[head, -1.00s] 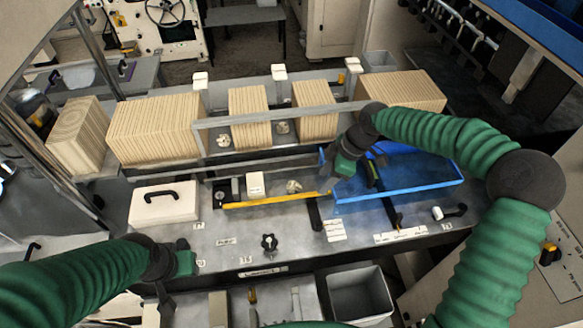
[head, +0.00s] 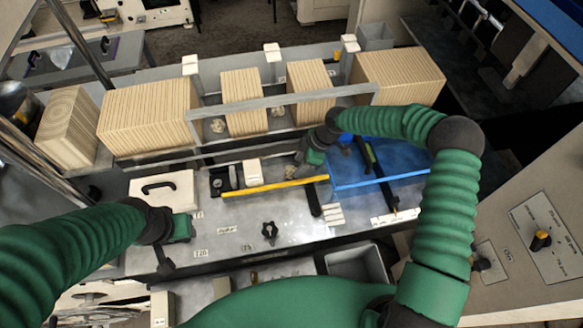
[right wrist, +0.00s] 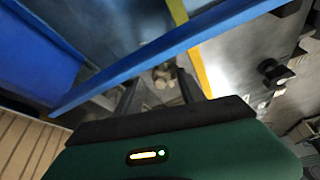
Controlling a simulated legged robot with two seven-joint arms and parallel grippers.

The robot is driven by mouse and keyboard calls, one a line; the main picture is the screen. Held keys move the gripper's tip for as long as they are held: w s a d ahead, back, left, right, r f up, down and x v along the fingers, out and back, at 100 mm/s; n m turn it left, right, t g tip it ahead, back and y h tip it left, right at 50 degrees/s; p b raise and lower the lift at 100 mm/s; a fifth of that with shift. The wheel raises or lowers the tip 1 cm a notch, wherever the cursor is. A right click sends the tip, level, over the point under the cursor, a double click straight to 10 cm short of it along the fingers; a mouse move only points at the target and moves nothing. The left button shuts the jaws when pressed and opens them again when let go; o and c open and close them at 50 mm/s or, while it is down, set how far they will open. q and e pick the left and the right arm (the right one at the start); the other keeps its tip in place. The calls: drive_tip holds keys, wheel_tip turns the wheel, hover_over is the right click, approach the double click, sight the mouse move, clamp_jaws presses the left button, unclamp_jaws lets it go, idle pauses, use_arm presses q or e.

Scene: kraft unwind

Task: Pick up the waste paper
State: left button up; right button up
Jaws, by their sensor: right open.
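A crumpled piece of waste paper (head: 291,171) lies on the metal bench left of the blue tray, partly hidden by my right gripper (head: 302,164). In the right wrist view the paper (right wrist: 163,75) shows between the two dark fingers of my right gripper (right wrist: 158,88), which are open and apart from each other. I cannot tell if they touch it. Two more crumpled papers lie in the trough behind the rail, one at the left (head: 217,125) and one between the wood-coloured stacks (head: 279,117). My left gripper (head: 168,262) hangs over the bench's left front; its jaws are unclear.
The blue tray (head: 350,184) stands right of my right gripper, and a yellow bar (head: 270,187) runs in front of it. A grey rail (head: 270,101) crosses behind. A white case (head: 160,200) with a black handle sits at left. A black knob (head: 269,230) stands on the front bench.

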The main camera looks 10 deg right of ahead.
sight(295, 169)
drive_tip(key=a+f+p, duration=0.2)
drive_tip(key=shift+f, duration=0.3)
drive_tip(key=shift+s+a+f, duration=0.1)
drive_tip(key=shift+s, duration=0.1)
drive_tip(key=shift+w+f, duration=0.1)
drive_tip(key=shift+w, duration=0.05)
drive_tip(key=c, duration=0.6)
use_arm(q)
drive_tip(key=v, duration=0.3)
drive_tip(key=shift+a+r, duration=0.1)
drive_tip(key=shift+a, duration=0.05)
use_arm(e)
drive_tip(key=c, duration=0.4)
drive_tip(key=shift+o, duration=0.2)
